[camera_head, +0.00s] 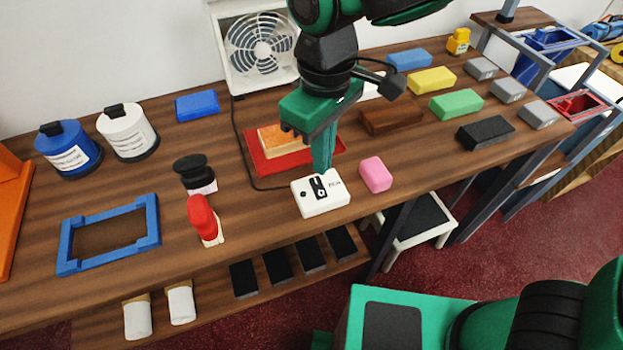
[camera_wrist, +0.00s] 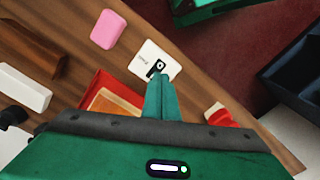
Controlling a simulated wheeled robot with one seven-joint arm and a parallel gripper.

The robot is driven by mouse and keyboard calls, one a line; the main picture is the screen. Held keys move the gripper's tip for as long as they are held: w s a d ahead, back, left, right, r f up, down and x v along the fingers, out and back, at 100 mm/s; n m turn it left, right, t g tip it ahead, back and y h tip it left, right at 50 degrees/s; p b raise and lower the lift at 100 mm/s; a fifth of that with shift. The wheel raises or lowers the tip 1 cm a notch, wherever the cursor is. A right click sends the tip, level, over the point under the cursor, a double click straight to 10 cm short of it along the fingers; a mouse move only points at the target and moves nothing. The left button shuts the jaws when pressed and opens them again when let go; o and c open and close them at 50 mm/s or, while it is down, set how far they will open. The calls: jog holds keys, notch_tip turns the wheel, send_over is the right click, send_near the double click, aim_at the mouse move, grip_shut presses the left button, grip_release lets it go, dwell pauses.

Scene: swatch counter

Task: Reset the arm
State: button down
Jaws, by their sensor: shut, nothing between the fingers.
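My gripper (camera_head: 322,167) points down over the wooden counter (camera_head: 270,205), with its green fingers together and nothing between them. Its tips are right at a white switch box (camera_head: 327,200) with a black rocker on top. In the wrist view the fingers (camera_wrist: 160,85) reach to the edge of the black rocker on the white box (camera_wrist: 153,62). I cannot tell whether the tips touch it. A pink block (camera_head: 375,174) lies just right of the box.
A red tray (camera_head: 254,158) with an orange block lies behind the gripper. A white fan (camera_head: 262,45) stands at the back, its cord running along the counter. A red-handled stamp (camera_head: 203,217) and a blue frame (camera_head: 75,266) lie left. Several coloured blocks fill the right side.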

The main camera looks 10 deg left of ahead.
jog(key=shift+w, duration=0.1)
jog(key=w+d+r+m, duration=0.1)
jog(key=w+d+m, duration=0.25)
jog(key=d, duration=0.95)
jog(key=w+d+m, duration=0.3)
jog(key=d+m, duration=0.2)
jog(key=d, duration=0.9)
jog(key=s+d+f+m, duration=0.1)
jog(key=s+d+m, duration=0.9)
jog(key=d, duration=0.8)
jog(key=s, duration=0.3)
jog(key=shift+s+d+f, duration=0.2)
jog(key=shift+d+f, duration=0.15)
jog(key=shift+f, duration=0.05)
